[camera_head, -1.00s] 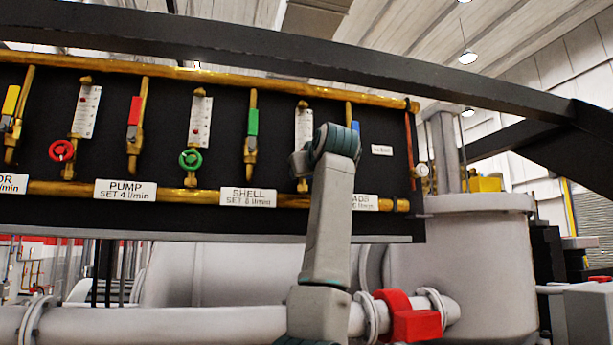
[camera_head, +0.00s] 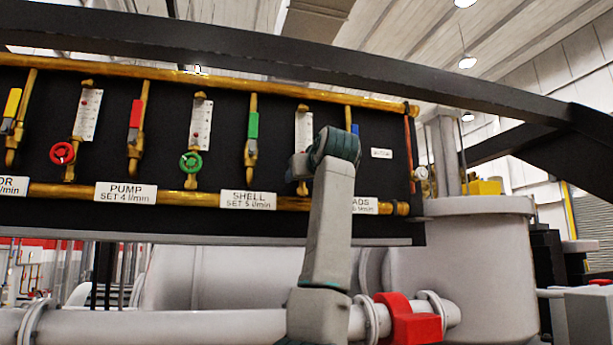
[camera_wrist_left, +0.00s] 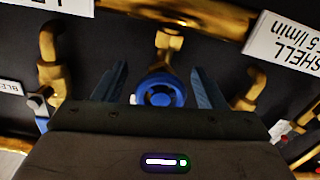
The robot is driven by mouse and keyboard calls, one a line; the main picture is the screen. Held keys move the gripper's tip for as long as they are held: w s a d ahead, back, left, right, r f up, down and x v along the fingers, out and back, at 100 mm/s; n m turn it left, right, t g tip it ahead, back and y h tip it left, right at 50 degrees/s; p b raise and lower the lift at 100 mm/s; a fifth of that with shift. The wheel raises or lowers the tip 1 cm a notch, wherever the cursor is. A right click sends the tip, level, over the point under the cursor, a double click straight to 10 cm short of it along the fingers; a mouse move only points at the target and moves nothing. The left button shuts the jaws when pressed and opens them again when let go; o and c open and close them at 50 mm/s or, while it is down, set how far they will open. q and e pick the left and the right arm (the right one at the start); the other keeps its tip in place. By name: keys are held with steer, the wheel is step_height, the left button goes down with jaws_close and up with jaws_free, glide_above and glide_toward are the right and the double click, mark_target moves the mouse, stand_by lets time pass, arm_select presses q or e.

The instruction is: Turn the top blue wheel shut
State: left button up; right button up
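The blue wheel (camera_wrist_left: 160,93) is in the left wrist view, on a brass valve, between the two fingers of my left gripper (camera_wrist_left: 155,80). The fingers are open, one on each side of the wheel, with a dark gap visible on each side. How deep the wheel sits between them is hard to tell. In the head view the wheel is hidden behind my left wrist, which is up against the panel below the right-hand flow gauge (camera_head: 304,130). My right gripper is in neither view.
The black panel (camera_head: 225,95) also carries a red wheel (camera_head: 62,153), a green wheel (camera_head: 190,162) and coloured lever handles. A blue lever (camera_head: 355,129) is just right of my wrist. A dark beam (camera_head: 300,62) crosses above; a pale pipe (camera_head: 200,325) runs below.

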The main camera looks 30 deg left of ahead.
arm_select(q)
steer(key=b+v, duration=0.4)
steer(key=v, duration=0.6)
steer(key=shift+s+d+b, duration=0.25)
steer(key=shift+s+b, duration=0.05)
steer(key=shift+s, duration=0.05)
